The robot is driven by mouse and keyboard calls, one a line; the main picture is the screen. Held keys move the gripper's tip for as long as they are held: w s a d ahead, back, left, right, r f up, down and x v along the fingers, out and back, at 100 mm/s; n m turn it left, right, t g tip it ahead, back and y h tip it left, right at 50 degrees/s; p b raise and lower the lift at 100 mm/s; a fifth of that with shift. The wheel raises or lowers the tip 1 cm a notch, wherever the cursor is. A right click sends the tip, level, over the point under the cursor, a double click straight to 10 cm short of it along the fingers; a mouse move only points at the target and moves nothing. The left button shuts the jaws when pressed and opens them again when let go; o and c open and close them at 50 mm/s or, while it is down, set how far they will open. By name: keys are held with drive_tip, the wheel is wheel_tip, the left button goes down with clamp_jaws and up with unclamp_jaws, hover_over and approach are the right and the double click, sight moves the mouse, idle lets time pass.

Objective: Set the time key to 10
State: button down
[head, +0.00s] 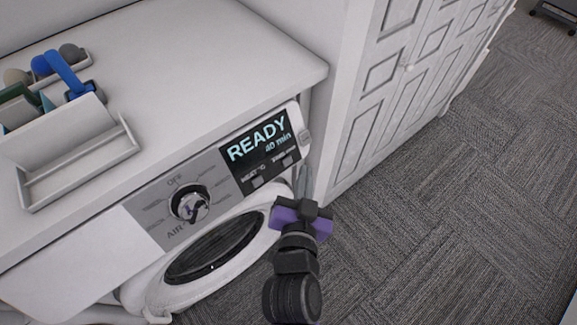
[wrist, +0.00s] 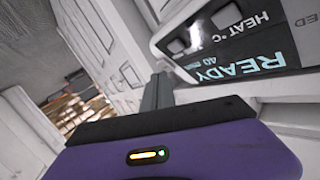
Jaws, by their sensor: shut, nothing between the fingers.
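The machine's black display (head: 252,143) reads READY and 40 min. Below it are two small keys with tiny labels. The left one, the heat key (head: 257,181), reads HEAT °C; the label over the right key (head: 288,161) is too small to read surely, and this may be the time key. In the wrist view the display (wrist: 235,62) appears upside down, with HEAT °C legible and the other label cut off. My gripper (head: 306,180) is to the right of the panel's lower right corner, apart from the keys. Its narrow grey fingers (wrist: 157,92) are shut and empty.
A round knob (head: 190,205) marked OFF and AIR sits left of the display, above the round door (head: 215,250). A white tray (head: 75,165) and holders with tools lie on the top. A white cabinet (head: 395,90) stands right; carpet (head: 440,230) is clear.

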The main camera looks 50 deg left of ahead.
drive_tip(key=shift+w+a+f+b, duration=0.1)
drive_tip(key=shift+a+f+b, duration=0.25)
drive_tip(key=shift+a+b, duration=0.3)
drive_tip(key=shift+w+a+f+b, duration=0.1)
drive_tip(key=shift+a+f+b, duration=0.25)
drive_tip(key=shift+a+b, duration=0.25)
drive_tip(key=shift+a+f, duration=0.1)
drive_tip(key=shift+a, duration=0.1)
idle(1.0)
drive_tip(key=shift+a+f+b, duration=0.1)
drive_tip(key=shift+a+b, duration=0.2)
drive_tip(key=shift+b, duration=0.15)
drive_tip(key=shift+a+f+b, duration=0.15)
drive_tip(key=shift+a+b, duration=0.15)
drive_tip(key=shift+b, duration=0.1)
idle(0.6)
idle(0.3)
drive_tip(key=shift+s+d+r+p, duration=0.1)
drive_tip(key=shift+d+r+p, duration=0.25)
drive_tip(key=shift+d+p, duration=0.3)
drive_tip(key=shift+s+d+r+p, duration=0.1)
drive_tip(key=shift+d+r+p, duration=0.3)
drive_tip(key=shift+d+p, duration=0.3)
drive_tip(key=shift+d+r+p, duration=0.35)
drive_tip(key=shift+d+p, duration=0.2)
drive_tip(key=shift+d, duration=0.25)
drive_tip(key=shift+s+d+r+p, duration=0.1)
drive_tip(key=shift+d+r+p, duration=0.3)
drive_tip(key=shift+d+p, duration=0.3)
